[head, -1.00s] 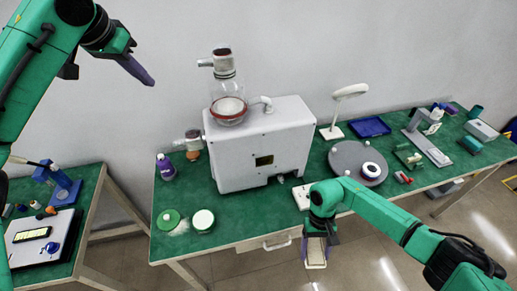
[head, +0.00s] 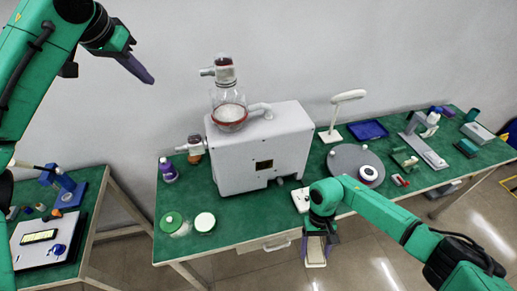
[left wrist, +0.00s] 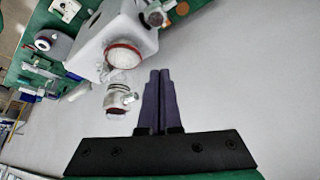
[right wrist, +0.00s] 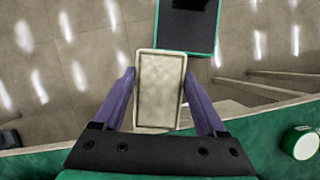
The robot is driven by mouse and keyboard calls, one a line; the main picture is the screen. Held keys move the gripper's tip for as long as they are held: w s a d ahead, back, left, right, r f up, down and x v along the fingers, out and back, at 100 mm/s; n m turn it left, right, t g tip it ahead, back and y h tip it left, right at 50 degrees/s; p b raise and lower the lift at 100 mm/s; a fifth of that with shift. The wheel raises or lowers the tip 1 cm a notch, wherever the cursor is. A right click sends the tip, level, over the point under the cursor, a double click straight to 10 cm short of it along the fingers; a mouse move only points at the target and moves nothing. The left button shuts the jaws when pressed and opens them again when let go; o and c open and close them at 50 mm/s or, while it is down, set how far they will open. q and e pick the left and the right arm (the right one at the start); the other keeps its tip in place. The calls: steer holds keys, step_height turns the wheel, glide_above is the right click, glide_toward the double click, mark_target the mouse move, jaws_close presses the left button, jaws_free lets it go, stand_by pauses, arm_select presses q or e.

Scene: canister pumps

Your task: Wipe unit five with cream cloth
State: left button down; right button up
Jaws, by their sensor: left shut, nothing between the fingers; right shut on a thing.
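The cream cloth (right wrist: 160,90) is a flat, rectangular pad with a raised border. My right gripper (right wrist: 160,82) is shut on it, with a purple finger along each side. In the head view the cloth (head: 316,258) hangs in front of the table's near edge, below my right gripper (head: 318,243). My left gripper (head: 148,80) is shut and empty, high at the upper left; its fingers touch in the left wrist view (left wrist: 158,100). A large pale grey pump unit (head: 262,150) with a glass canister (head: 229,105) stands on the table. No unit number is readable.
The green table (head: 240,228) also bears a purple-capped bottle (head: 169,172), two round lids (head: 204,222), a grey turntable (head: 345,160), a white lamp (head: 332,134) and a blue tray (head: 368,131). A side table (head: 92,205) stands left, across a gap.

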arm_select(q)
steer(key=shift+r, duration=1.2)
arm_select(e)
steer(key=shift+r, duration=0.1)
